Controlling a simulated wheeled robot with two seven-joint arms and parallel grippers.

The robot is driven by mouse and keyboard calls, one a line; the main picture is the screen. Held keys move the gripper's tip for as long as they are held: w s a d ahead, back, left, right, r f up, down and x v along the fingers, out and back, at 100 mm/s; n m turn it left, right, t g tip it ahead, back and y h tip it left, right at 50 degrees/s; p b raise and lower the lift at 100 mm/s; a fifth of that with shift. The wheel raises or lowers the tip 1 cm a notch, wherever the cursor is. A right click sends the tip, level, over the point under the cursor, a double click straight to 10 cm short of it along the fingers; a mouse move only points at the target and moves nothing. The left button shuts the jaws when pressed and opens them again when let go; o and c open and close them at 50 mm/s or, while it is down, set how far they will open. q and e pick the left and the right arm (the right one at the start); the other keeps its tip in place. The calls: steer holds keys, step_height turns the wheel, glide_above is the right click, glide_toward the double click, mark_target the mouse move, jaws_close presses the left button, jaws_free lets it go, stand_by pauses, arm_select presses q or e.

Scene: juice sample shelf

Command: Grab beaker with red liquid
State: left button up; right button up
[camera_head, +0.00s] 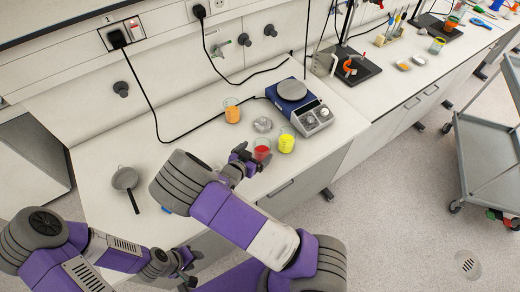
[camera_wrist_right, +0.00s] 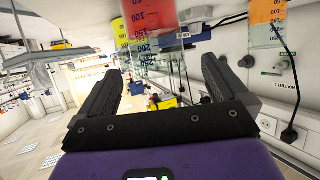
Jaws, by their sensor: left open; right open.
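The beaker with red liquid (camera_head: 262,150) stands on the white bench near its front edge. My right gripper (camera_head: 246,160) is open right beside it, on its left side. In the right wrist view the red beaker (camera_wrist_right: 152,22) shows at the top, ahead of the open fingers (camera_wrist_right: 163,78), with clear space between them. I cannot tell whether a finger touches the glass. My left gripper (camera_head: 188,266) is open and low at the bottom of the head view, away from the beakers.
A yellow-liquid beaker (camera_head: 286,142) stands close to the right of the red one. A grey pan-like tool (camera_head: 126,180) lies left. A grey cart (camera_head: 488,150) stands far right.

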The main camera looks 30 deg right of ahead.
mark_target(266, 144)
steer(key=x, duration=0.5)
steer(key=shift+d+f, duration=0.1)
steer(key=shift+f, duration=0.05)
steer(key=shift+s, duration=0.2)
steer(key=shift+w, duration=0.1)
steer(key=c, duration=1.1)
steer(key=shift+c, duration=0.5)
steer(key=shift+r, duration=0.2)
